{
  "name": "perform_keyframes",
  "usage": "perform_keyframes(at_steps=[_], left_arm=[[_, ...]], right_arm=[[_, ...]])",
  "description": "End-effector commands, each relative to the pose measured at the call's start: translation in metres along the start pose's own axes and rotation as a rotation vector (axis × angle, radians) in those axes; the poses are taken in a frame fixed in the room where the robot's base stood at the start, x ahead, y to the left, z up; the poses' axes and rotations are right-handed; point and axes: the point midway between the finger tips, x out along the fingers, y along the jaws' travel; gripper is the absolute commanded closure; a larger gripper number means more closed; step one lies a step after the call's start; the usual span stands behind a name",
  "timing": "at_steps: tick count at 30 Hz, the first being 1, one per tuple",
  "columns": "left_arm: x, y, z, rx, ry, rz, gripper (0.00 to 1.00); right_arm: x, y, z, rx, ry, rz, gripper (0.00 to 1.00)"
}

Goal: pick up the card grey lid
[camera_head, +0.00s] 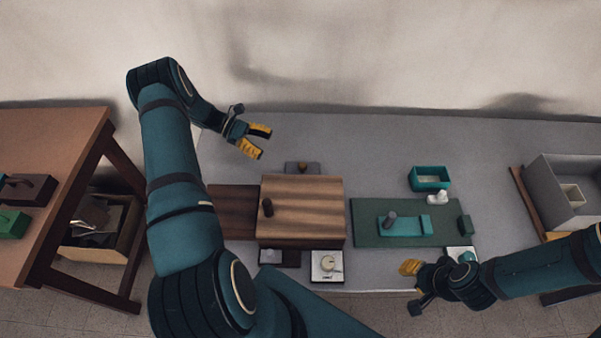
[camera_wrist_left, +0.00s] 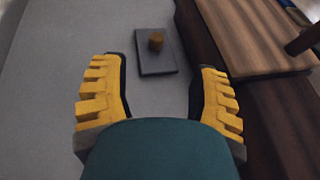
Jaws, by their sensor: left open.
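The card grey lid is a small flat dark-grey plate (camera_head: 291,166) with a brown round knob, lying on the grey table behind the wooden box. In the left wrist view the lid (camera_wrist_left: 153,66) lies ahead, between and beyond the yellow fingers, with its knob upward. My left gripper (camera_head: 259,143) is open and empty, to the left of and behind the lid in the head view, apart from it. It also shows in the left wrist view (camera_wrist_left: 160,85). My right gripper (camera_head: 411,283) is near the table's front edge, far from the lid; its jaw gap is unclear.
A wooden box (camera_head: 305,205) with a dark peg stands just in front of the lid. A green mat (camera_head: 369,230) with teal parts lies to the right. A teal tray (camera_head: 430,179) and grey bin (camera_head: 545,185) stand further right. The table's back is clear.

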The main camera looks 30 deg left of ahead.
Motion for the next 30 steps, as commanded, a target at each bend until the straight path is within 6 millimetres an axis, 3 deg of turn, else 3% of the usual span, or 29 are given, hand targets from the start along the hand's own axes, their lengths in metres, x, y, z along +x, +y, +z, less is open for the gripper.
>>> perform_keyframes(at_steps=[1, 5, 10, 18, 30], left_arm=[[0.004, 0.0, -0.011, 0.002, 0.0, 0.001, 0.39], [0.008, 0.001, -0.016, 0.002, 0.0, 0.0, 0.39], [0.026, 0.001, -0.015, 0.001, -0.002, -0.002, 0.39], [0.075, 0.001, -0.015, 0.001, -0.001, -0.002, 0.39], [0.104, 0.003, -0.017, 0.001, 0.0, -0.001, 0.39]], right_arm=[[0.012, 0.005, 0.002, 0.001, 0.001, 0.002, 0.66], [0.018, 0.007, 0.002, 0.001, 0.002, 0.004, 0.66], [0.016, 0.005, 0.001, 0.0, 0.003, 0.003, 0.66], [0.013, 0.004, 0.0, 0.001, 0.006, 0.003, 0.66], [0.012, 0.004, 0.0, 0.001, 0.006, 0.003, 0.66]])
